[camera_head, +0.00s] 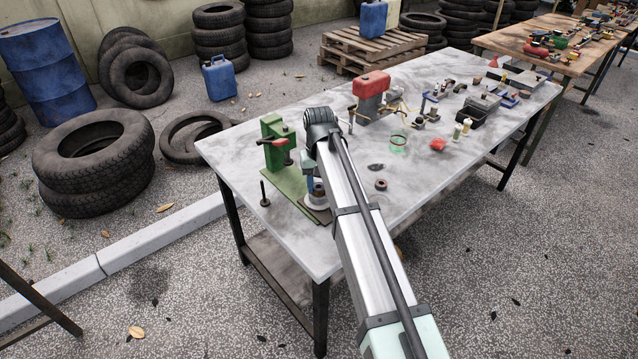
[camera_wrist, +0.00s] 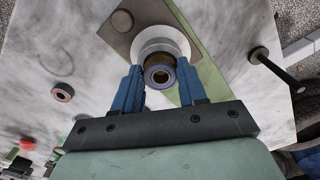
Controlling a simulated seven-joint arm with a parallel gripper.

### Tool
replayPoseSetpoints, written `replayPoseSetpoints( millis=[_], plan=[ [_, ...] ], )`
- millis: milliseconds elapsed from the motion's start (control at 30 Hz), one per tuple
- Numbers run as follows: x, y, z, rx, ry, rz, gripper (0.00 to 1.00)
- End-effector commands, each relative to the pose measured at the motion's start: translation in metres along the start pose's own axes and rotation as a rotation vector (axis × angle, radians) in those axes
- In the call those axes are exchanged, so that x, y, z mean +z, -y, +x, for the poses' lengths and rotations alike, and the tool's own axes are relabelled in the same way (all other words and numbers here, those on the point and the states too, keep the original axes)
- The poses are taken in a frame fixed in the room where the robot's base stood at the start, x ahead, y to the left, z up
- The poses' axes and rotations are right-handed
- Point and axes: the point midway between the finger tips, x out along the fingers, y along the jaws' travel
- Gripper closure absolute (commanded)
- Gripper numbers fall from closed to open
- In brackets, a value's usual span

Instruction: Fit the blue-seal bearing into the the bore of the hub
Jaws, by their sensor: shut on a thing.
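My gripper (camera_wrist: 159,82) has its blue fingers closed on either side of a small ring with a blue-grey face and a dark centre, the blue-seal bearing (camera_wrist: 160,76). Beyond the bearing in the wrist view is the pale round hub (camera_wrist: 178,42), with a brownish cylindrical part between them. The bearing overlaps the hub in this view; I cannot tell whether they touch, and the bore is hidden. In the head view the hub (camera_head: 317,201) stands on the plate at the foot of the green press, and my arm partly covers it and the bearing.
An upright rod on a disc (camera_head: 265,196) is near the left edge. A reddish ring (camera_head: 381,184) lies to the right, with clear tabletop around it. Tools and containers crowd the far end.

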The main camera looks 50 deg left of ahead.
Motion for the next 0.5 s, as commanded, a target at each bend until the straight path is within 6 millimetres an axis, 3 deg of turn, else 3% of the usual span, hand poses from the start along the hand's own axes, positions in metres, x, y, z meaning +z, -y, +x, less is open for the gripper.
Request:
replayPoseSetpoints(
  millis=[500],
  plan=[
    [0.0000,0.0000,0.0040,0.000,0.000,0.000,0.83]
  ],
)
